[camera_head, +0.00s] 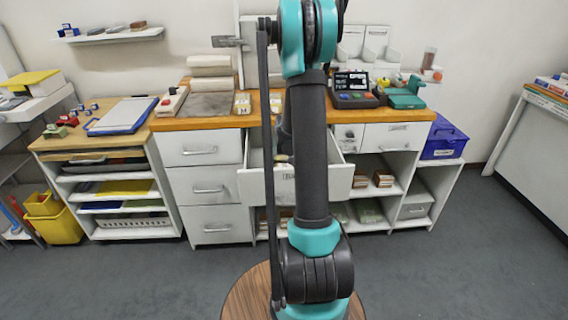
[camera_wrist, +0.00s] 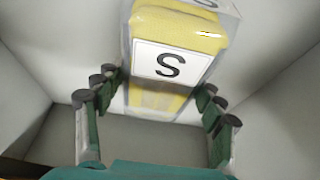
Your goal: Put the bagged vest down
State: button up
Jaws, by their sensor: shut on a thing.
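The bagged vest (camera_wrist: 180,35) is a yellow bundle in a clear bag with a white label marked S. It fills the upper middle of the wrist view. My gripper (camera_wrist: 160,88) is shut on it, with green and dark fingers against its left and right sides. Pale walls surround the bag in that view, consistent with the inside of the open drawer (camera_head: 262,187) in the head view. Whether the bag touches the drawer floor cannot be told.
The wooden counter (camera_head: 222,122) above the drawer holds a dark device with a screen (camera_head: 352,90) and a teal scale-like item (camera_head: 405,98). Open shelves (camera_head: 405,165) and a blue crate (camera_head: 445,140) are to the right. A closed drawer stack (camera_head: 205,188) is to the left.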

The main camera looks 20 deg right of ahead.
jog(key=shift+f, duration=0.1)
jog(key=o, duration=1.2)
jog(key=v, duration=1.2)
